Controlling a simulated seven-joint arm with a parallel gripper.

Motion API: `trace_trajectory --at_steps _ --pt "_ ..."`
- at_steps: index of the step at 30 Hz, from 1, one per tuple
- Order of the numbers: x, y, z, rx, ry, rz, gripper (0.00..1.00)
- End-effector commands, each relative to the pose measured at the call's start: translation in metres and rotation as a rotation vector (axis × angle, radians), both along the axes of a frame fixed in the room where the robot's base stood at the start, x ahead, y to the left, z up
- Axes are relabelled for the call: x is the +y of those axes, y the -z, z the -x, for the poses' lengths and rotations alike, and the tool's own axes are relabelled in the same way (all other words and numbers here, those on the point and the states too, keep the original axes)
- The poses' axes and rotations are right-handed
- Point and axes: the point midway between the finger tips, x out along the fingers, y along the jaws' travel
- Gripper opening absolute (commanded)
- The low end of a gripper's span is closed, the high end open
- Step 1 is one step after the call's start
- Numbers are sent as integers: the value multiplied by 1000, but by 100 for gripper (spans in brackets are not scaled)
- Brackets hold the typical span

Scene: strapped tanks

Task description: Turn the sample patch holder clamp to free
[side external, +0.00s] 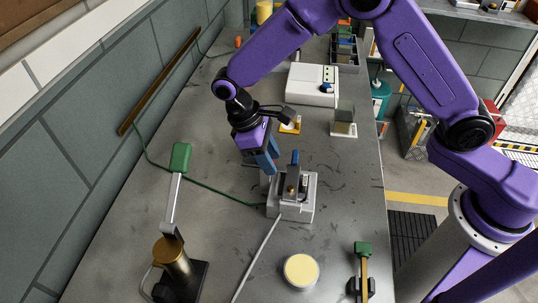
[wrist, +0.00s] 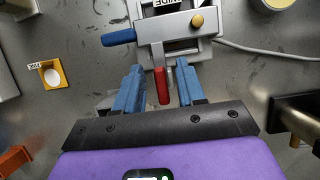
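A pale grey clamping device, apparently the sample patch holder (side external: 291,203), stands on the bench; it also shows in the wrist view (wrist: 177,25). It has a blue-handled lever (wrist: 118,37), a red handle (wrist: 162,86) and a brass knob (wrist: 196,20). The blue handle stands up in the side view (side external: 295,157). My gripper (wrist: 158,68) has its two blue fingers apart. The red handle shows between them in the wrist view; contact is not visible. In the side view my gripper (side external: 267,163) is beside the device, on its left. The label is partly cut off.
A brass post with a green-handled lever (side external: 176,255) stands at the front left. A round cream-topped pot (side external: 301,270) and another green-handled lever (side external: 362,268) are in front. A white box (side external: 312,84) stands behind. A pale cable (side external: 257,255) runs from the device.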

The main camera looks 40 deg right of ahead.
Motion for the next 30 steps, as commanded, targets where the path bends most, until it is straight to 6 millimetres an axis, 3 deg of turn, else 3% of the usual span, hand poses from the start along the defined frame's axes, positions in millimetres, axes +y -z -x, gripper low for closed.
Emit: trace_trajectory --at_steps 4,6,8,20,30 --pt "0 0 0 0 0 0 39" --pt "0 0 0 0 0 0 17" --pt "0 0 0 0 0 0 0" --pt "1 0 0 0 38 0 0" --pt "2 -1 1 0 262 -1 0"
